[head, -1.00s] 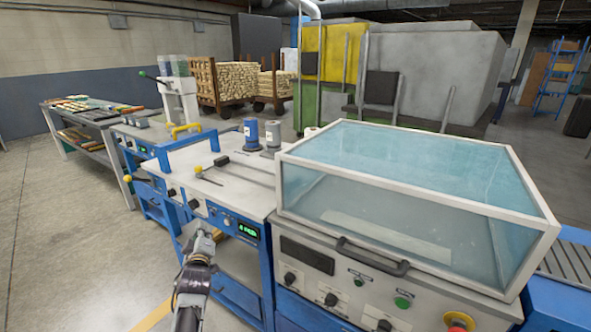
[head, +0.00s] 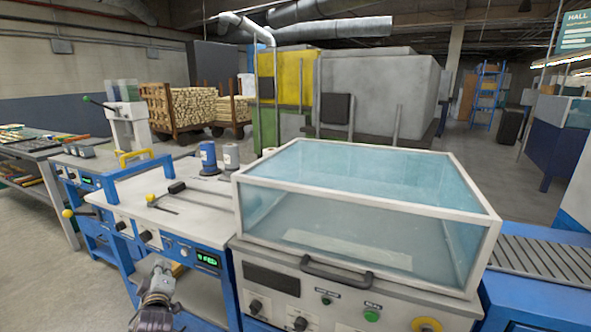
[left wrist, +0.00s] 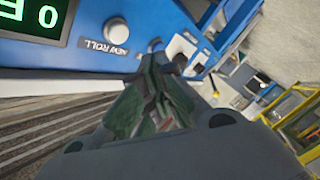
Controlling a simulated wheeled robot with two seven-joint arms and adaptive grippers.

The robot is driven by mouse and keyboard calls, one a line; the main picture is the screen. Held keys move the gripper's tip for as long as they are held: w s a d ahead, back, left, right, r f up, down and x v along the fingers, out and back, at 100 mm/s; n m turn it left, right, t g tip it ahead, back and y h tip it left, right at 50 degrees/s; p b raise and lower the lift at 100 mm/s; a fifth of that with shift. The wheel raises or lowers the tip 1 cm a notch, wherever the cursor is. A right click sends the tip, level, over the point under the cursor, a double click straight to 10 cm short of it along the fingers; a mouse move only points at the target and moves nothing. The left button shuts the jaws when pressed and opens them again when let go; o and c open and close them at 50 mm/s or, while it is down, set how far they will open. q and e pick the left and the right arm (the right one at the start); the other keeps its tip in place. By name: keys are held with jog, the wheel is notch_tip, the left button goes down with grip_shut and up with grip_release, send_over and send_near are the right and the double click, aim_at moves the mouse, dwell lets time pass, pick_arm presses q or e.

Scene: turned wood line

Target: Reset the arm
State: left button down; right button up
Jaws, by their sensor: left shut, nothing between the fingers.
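My left gripper (head: 160,268) shows at the lower left of the head view, in front of the blue-framed machine (head: 212,230) with the green display. It is shut and empty. In the left wrist view the gripper (left wrist: 155,75) points at the blue front panel (left wrist: 120,15), close to a knob (left wrist: 116,28) labelled "NEW ROLL"; I cannot tell whether it touches the panel. My right gripper is in neither view.
A clear-lidded machine (head: 365,205) with a dark handle (head: 350,275) stands to the right of my left arm. A roller conveyor (head: 545,262) is at the far right. Blue and grey spools (head: 208,158) stand on the machine top. Open floor (head: 25,275) lies at the left.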

pick_arm(q)
jog(key=shift+s+a+r+p, duration=0.1)
jog(key=shift+s+a+p, duration=0.15)
jog(key=shift+s, duration=0.4)
jog(key=shift+s+a+f+p, duration=0.1)
jog(key=shift+s+a+p, duration=0.2)
jog(key=shift+s, duration=0.3)
jog(key=shift+s+a+r+p, duration=0.1)
jog(key=shift+s+a+p, duration=0.15)
jog(key=shift+s, duration=0.4)
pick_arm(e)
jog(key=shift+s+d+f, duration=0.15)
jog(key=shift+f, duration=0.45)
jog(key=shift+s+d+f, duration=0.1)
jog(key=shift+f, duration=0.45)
